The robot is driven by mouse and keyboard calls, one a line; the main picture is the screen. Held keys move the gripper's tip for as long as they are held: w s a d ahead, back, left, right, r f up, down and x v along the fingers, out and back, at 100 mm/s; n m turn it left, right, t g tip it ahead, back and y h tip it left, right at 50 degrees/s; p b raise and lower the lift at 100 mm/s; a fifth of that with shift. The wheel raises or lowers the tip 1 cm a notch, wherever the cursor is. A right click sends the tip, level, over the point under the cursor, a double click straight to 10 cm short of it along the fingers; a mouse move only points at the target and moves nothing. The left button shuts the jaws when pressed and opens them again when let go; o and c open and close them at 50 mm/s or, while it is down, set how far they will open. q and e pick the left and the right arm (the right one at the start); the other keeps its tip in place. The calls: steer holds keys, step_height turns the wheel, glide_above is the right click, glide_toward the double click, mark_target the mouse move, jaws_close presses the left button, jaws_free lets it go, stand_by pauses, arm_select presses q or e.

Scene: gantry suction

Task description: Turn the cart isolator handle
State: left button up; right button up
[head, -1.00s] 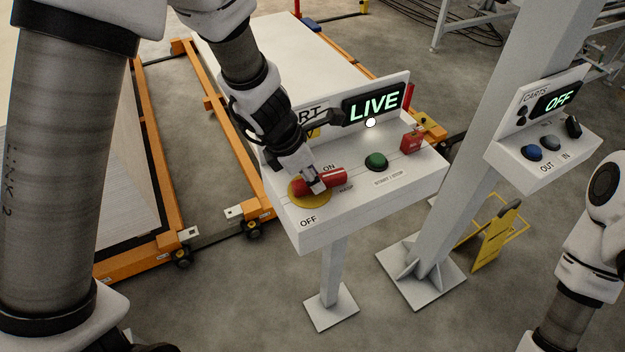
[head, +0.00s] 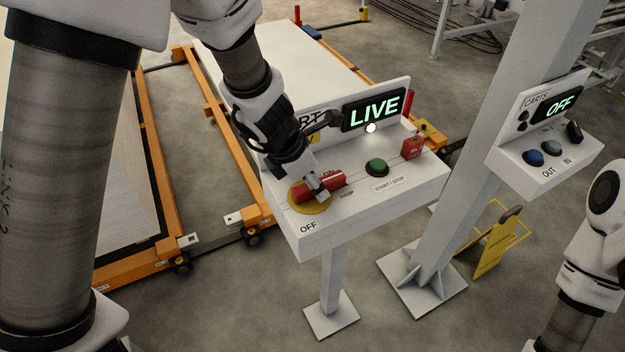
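The isolator handle (head: 333,180) is a red bar on a round yellow plate (head: 297,201) at the left of the white cart console. Its far end lies toward the ON mark, and the OFF mark is at the near edge. The console's sign (head: 374,109) reads LIVE. My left gripper (head: 319,188) comes down over the handle from the upper left. One pale finger lies across the bar; the other is hidden, so I cannot tell whether they are closed on it. My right arm (head: 590,255) shows at the right edge; its gripper is out of view.
A green button (head: 377,166) and a red lock (head: 412,148) sit right of the handle on the console. A second control box (head: 545,145) reading OFF is on the grey post (head: 450,200). An orange-framed cart (head: 150,160) stands behind at left.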

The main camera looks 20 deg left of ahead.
arm_select(q)
steer(key=v, duration=1.2)
